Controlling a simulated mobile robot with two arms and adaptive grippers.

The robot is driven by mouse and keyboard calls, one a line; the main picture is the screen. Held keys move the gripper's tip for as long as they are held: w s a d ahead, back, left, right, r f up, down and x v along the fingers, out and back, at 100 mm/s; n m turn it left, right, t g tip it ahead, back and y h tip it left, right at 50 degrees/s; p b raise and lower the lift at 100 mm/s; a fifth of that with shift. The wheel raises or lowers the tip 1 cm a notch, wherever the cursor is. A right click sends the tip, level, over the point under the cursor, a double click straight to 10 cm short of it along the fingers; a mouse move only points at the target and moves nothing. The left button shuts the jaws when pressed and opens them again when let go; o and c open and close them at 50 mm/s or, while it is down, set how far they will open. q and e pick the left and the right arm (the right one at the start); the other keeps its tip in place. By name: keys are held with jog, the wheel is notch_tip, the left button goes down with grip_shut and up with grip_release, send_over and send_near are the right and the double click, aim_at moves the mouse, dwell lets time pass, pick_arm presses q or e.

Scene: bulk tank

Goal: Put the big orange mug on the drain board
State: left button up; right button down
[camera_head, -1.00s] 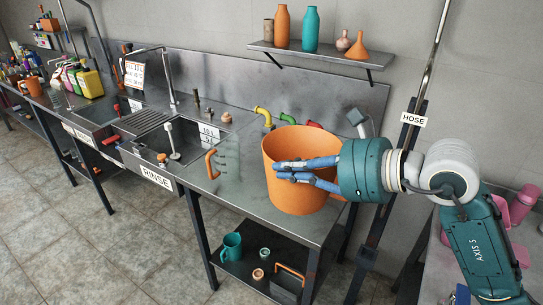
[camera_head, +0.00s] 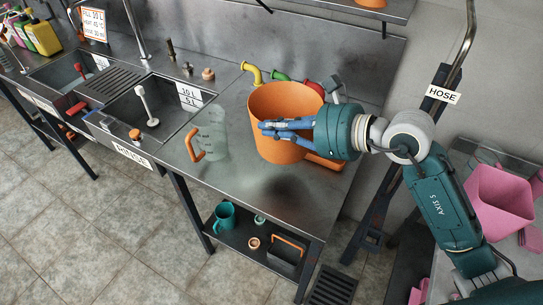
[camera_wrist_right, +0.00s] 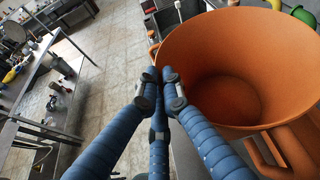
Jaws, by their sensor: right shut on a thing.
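The big orange mug (camera_head: 268,127) is upright over the right part of the steel counter. In the wrist view the mug (camera_wrist_right: 215,55) is empty, with its handle at lower right. My right gripper (camera_head: 268,128) is shut on the mug, its blue fingers across the mug's side. The fingers (camera_wrist_right: 165,80) also show in the wrist view. A soft shadow lies on the counter in front of the mug; I cannot tell whether its base is clear of the counter. The ribbed drain board (camera_head: 105,87) lies between the two sinks at left. My left gripper is out of view.
A clear jug (camera_head: 212,140) with an orange handle stands just left of the mug. The rinse sink (camera_head: 150,105) holds a white-handled tool. Yellow, green and red taps (camera_head: 280,77) are behind the mug. The front right counter (camera_head: 290,205) is bare.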

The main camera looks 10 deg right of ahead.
notch_tip(320, 180, down, 12)
jog(key=p, duration=0.1)
jog(key=shift+w+r, duration=0.15)
jog(key=shift+w, duration=0.15)
jog(key=c, duration=1.9)
grip_release()
